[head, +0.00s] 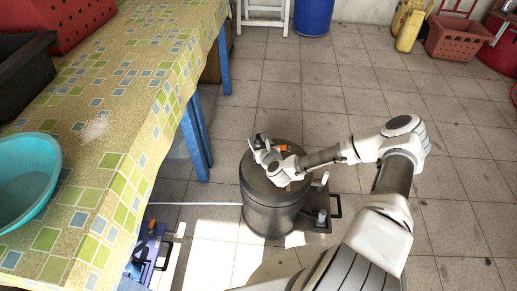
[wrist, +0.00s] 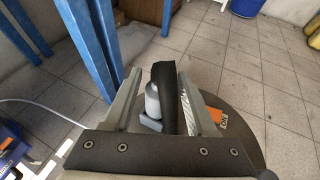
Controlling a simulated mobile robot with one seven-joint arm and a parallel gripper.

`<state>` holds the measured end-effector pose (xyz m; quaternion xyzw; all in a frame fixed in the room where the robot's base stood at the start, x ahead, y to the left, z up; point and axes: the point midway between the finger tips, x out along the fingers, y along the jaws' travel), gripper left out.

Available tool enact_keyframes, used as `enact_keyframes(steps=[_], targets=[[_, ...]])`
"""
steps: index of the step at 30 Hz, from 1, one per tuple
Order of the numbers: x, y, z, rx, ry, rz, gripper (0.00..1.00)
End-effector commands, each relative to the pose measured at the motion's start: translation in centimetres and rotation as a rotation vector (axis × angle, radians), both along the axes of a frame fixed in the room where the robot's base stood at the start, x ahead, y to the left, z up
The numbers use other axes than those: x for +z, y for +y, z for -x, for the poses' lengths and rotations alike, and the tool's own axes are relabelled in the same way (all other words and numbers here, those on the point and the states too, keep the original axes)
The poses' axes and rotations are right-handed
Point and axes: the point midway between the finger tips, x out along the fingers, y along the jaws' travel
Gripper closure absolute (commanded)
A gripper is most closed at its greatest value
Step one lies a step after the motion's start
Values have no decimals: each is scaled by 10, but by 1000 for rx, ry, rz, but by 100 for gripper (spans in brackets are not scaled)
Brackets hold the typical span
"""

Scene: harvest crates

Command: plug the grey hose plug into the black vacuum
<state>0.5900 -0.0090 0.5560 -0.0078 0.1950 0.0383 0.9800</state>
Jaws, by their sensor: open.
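The black vacuum (head: 272,217) is a dark grey-black drum standing on the floor in the middle of the head view. Its round lid (wrist: 240,130) shows below my gripper in the wrist view. My gripper (head: 260,144) is open over the far left part of the lid; it also shows in the wrist view (wrist: 159,78). Between its fingers are a grey rounded piece (wrist: 152,101), which looks like the grey hose plug, and a black upright piece (wrist: 166,88). I cannot tell whether the plug is seated; the socket is hidden.
A patterned table (head: 118,150) with blue legs stands left, holding a teal bowl (head: 45,160) and crates. A thin white cord (head: 200,204) runs left from the vacuum toward a blue device (head: 150,247).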

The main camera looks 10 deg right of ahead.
Motion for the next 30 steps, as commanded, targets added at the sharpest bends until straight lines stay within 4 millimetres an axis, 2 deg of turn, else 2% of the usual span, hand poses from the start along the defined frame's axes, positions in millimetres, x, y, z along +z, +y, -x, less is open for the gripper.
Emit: enact_keyframes(steps=[7,8,17,30], targets=[[0,0,-2,0,0,0,43],[0,0,-2,0,0,0,46],[0,0,-2,0,0,0,100],[6,0,-1,0,0,-1,100]])
